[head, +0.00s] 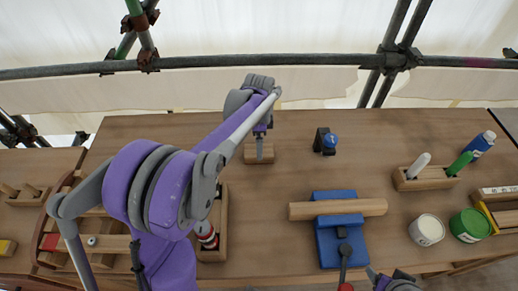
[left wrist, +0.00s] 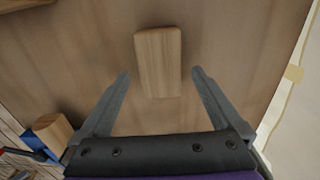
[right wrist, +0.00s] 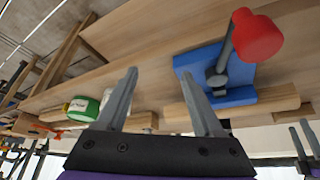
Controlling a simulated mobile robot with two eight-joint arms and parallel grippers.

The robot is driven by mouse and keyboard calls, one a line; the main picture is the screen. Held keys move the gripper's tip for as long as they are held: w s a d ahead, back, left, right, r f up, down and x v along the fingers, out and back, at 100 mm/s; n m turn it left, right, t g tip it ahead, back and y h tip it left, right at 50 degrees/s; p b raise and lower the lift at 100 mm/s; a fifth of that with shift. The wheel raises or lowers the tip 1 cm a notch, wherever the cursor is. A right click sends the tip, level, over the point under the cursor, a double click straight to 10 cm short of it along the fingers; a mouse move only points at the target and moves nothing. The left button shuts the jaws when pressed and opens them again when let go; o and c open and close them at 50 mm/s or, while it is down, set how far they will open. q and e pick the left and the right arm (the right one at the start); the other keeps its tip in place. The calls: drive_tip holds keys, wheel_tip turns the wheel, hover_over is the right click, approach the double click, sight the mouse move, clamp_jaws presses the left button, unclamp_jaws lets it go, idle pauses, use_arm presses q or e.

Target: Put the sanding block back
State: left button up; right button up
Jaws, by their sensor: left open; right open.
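A plain pale wooden block, which looks like the sanding block (head: 262,156), lies on the workbench beneath my left gripper (head: 260,136). In the left wrist view the block (left wrist: 158,58) sits ahead of and between the spread fingers of my left gripper (left wrist: 160,74), with a gap on both sides. Nothing is held there. My right gripper (head: 397,284) is at the front edge of the bench, mostly cut off. In the right wrist view my right gripper (right wrist: 158,82) is open and empty.
A blue vise (head: 341,245) with a wooden cylinder (head: 340,209) across it stands right of centre. A wooden tray (head: 212,254) lies left of it, partly behind my left arm. A blue-knobbed black tool (head: 325,141), a white tin (head: 427,230) and a green tin (head: 470,226) stand to the right.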

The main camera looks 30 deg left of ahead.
use_arm(q)
wheel_tip(320, 180, up, 7)
drive_tip(key=shift+r, duration=0.2)
idle(0.6)
